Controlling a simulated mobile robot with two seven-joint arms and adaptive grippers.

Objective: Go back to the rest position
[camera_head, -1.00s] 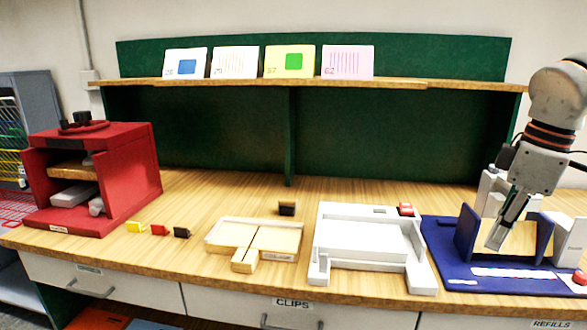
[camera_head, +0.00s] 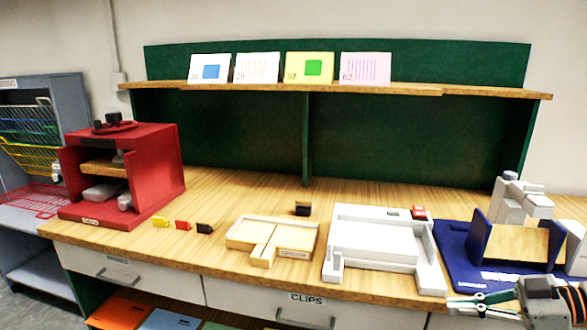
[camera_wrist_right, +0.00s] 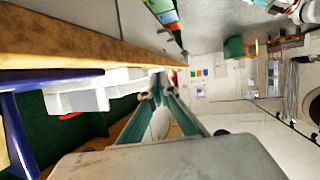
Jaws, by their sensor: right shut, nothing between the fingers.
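My right gripper (camera_head: 480,302) is at the lower right of the head view, in front of the table's front edge and below the blue station (camera_head: 455,245). Its fingers point left, and it is shut and empty. In the right wrist view its fingers (camera_wrist_right: 158,100) come together at the tips with nothing between them. The table's wooden edge (camera_wrist_right: 90,45) runs along the upper left of that view, apart from the fingers. My left gripper is not in view.
On the table (camera_head: 380,188) stand a red press (camera_head: 155,170), a wooden tray (camera_head: 297,237) and a white tray (camera_head: 375,235). Small yellow, red and black clips (camera_head: 204,228) lie by the press. Several cards (camera_head: 365,69) stand on the shelf. Drawers (camera_head: 130,271) are below.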

